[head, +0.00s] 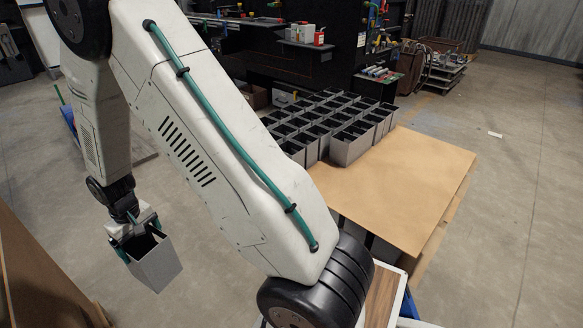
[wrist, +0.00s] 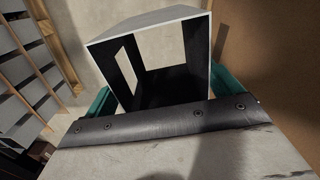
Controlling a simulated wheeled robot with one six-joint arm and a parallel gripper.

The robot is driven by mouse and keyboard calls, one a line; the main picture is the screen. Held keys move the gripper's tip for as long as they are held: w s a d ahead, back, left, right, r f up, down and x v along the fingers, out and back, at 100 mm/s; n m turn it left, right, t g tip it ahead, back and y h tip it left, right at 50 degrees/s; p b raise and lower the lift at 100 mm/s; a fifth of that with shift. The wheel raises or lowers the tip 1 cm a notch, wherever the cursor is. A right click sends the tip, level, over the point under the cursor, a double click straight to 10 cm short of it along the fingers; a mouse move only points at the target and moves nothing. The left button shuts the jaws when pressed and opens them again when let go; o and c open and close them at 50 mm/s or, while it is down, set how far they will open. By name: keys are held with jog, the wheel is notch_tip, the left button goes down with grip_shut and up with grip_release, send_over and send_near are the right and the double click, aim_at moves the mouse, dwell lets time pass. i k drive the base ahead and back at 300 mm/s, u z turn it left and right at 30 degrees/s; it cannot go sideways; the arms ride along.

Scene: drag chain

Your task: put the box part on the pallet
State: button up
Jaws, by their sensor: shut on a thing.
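The box part (head: 158,265) is a grey, open-ended box with a dark inside, hanging at the lower left of the head view. My gripper (head: 138,240) is shut on it and holds it above the concrete floor. In the wrist view the box part (wrist: 150,24) sits between the green fingers of my gripper (wrist: 160,95), its hollow side facing the camera. I cannot tell for sure which surface is the pallet. A flat brown board (head: 425,185) at the right carries rows of similar grey boxes (head: 352,145) and has a bare front part.
A brown panel (head: 40,275) stands at the lower left, near the held box. Grey panels with brown edges (wrist: 32,65) show at the left of the wrist view. A dark workbench with tools (head: 310,60) stands behind. Open floor (head: 535,130) lies at the right.

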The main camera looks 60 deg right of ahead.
aim_at(318, 179)
jog(key=z, duration=0.8)
jog(key=i, duration=0.75)
jog(key=z, duration=0.8)
